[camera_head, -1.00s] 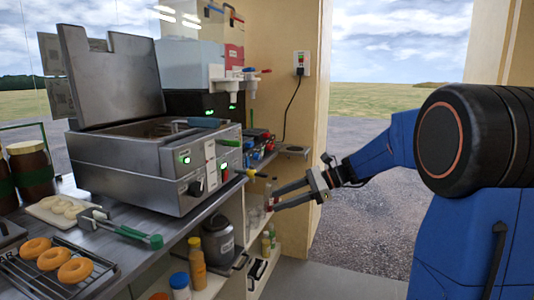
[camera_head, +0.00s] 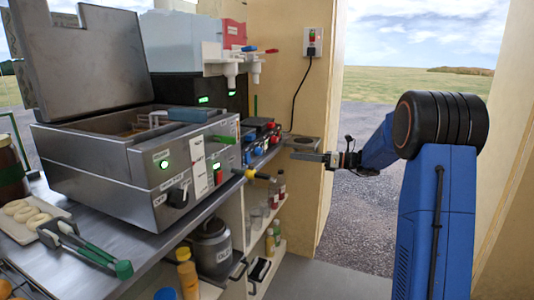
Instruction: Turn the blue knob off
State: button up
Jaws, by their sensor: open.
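A small dark appliance (camera_head: 262,133) with red and blue parts stands on the counter, just right of the big steel fryer. A blue knob (camera_head: 257,150) seems to show on its front, but it is very small here and its setting cannot be read. My gripper (camera_head: 297,157) is open and empty, pointing left at about counter height. It is to the right of the appliance and apart from the blue knob. Its fingers are seen nearly edge-on.
The steel fryer (camera_head: 110,165) has its lid raised and a green light lit. Green and yellow handles stick out near the counter's front edge. Tongs (camera_head: 95,255) lie at the front left. Bottles and a steel pot (camera_head: 212,248) stand on shelves below. The floor at right is clear.

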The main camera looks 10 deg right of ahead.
aim_at(262, 152)
jog(key=x, duration=1.3)
jog(key=shift+w+a, duration=0.1)
jog(key=shift+a, duration=0.05)
jog(key=c, duration=1.1)
